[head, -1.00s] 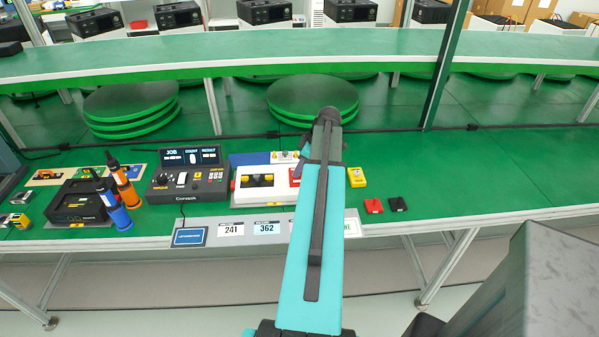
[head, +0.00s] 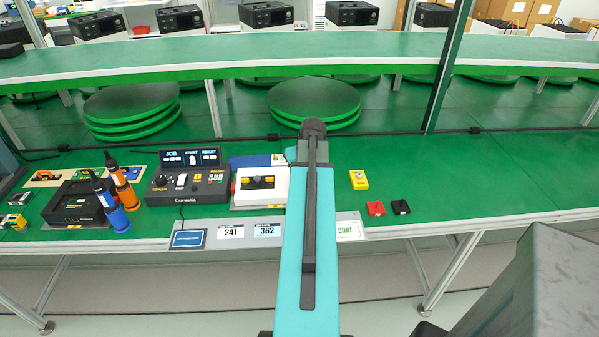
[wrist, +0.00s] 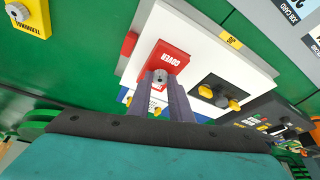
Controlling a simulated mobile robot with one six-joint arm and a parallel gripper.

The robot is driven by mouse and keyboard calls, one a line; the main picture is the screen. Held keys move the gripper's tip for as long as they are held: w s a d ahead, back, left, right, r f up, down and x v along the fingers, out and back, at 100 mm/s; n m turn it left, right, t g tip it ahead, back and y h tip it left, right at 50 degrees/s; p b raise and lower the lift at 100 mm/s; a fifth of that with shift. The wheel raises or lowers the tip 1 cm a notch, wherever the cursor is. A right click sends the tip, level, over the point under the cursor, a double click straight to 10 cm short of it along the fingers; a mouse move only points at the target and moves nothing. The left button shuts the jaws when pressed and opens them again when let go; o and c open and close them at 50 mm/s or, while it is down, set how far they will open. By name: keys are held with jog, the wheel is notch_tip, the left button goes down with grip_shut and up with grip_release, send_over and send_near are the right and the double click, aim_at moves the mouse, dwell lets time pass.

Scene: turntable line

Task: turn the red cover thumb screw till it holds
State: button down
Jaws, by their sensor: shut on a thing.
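The red cover (wrist: 167,57), marked COVER, lies on the white fixture (wrist: 150,25) in the wrist view. A small grey thumb screw (wrist: 160,75) stands at its near edge. My gripper (wrist: 161,82) points down at this screw, its two dark fingers shut on the screw head. In the head view the white fixture (head: 262,197) stands right of the grey control box, and my arm hides the cover, the screw and the fingertips. I cannot tell how tight the screw is.
A yellow block (head: 358,180) and red (head: 376,208) and black (head: 400,207) pieces lie right of my arm. The control box (head: 188,185) and blue and orange bottles (head: 122,190) stand left. The green table is clear farther right.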

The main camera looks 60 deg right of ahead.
jog(key=m, duration=0.2)
jog(key=m+g+h, duration=0.1)
jog(key=m, duration=0.3)
jog(key=shift+w+a+g+h, duration=0.25)
jog(key=shift+w+g+h, duration=0.05)
jog(key=shift+g, duration=0.1)
jog(key=m, duration=0.2)
jog(key=m+g, duration=0.1)
jog(key=m, duration=0.1)
jog(key=m+g+b, duration=0.1)
jog(key=m, duration=0.1)
jog(key=shift+w+m, duration=0.3)
jog(key=shift+w, duration=0.05)
jog(key=m+g, duration=0.1)
jog(key=m, duration=0.1)
jog(key=m+b, duration=0.1)
jog(key=m+g, duration=0.1)
jog(key=m, duration=0.1)
jog(key=shift+w+d+m+g, duration=0.2)
jog(key=shift+w+m+g, duration=0.05)
jog(key=shift+m+g, duration=0.05)
jog(key=m+y, duration=0.1)
jog(key=m, duration=0.1)
jog(key=m+g+b, duration=0.1)
jog(key=m, duration=0.2)
jog(key=shift+d+r+y, duration=0.15)
jog(key=shift+y, duration=0.25)
jog(key=c, duration=1.6)
grip_release()
